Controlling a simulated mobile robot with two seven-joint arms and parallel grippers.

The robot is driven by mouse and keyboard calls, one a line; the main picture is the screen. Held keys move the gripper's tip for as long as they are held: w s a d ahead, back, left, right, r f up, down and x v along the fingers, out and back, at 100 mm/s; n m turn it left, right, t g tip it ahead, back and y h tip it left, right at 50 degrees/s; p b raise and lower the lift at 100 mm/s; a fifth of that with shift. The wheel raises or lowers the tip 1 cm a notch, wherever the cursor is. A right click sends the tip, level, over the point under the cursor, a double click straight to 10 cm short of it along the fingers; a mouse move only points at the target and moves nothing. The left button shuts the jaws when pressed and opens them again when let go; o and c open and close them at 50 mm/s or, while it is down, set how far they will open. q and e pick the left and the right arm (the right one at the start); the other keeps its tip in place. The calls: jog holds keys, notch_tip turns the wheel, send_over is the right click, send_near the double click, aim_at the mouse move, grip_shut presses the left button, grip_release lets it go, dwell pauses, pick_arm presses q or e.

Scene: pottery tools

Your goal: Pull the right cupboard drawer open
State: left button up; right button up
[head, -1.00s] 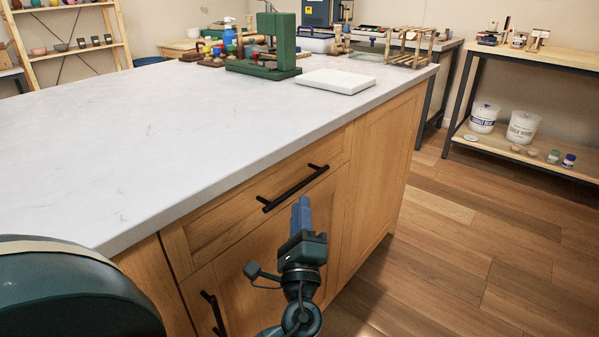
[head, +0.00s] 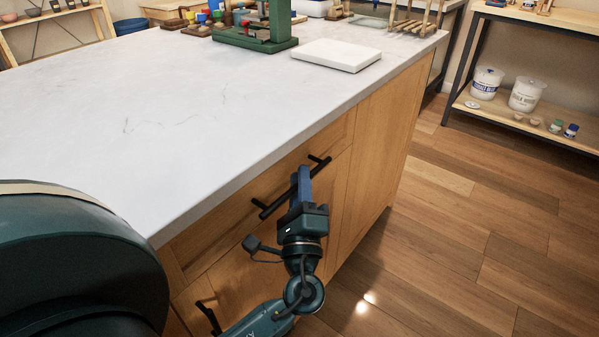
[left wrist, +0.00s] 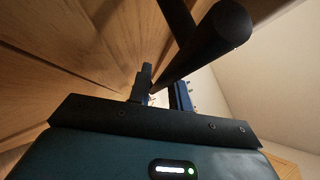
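The wooden drawer front (head: 229,224) lies under the pale countertop and looks flush with the cupboard. Its black bar handle (head: 267,208) runs along its upper part. My left gripper (head: 303,178) is at the handle, its blue finger overlapping the bar right of its middle. In the left wrist view the handle bar (left wrist: 205,45) runs between the two fingers (left wrist: 160,90), which stand apart with a small gap showing. I cannot tell if either finger touches the bar. My right gripper is not in view.
A second black handle (head: 208,318) is lower left on the cupboard. The countertop (head: 170,120) holds a white slab (head: 336,55) and a green tool (head: 255,35) near its far end. A shelf unit (head: 470,105) with white buckets stands at the right. The wooden floor between is clear.

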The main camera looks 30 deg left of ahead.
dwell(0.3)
pick_arm(q)
grip_shut()
dwell(0.3)
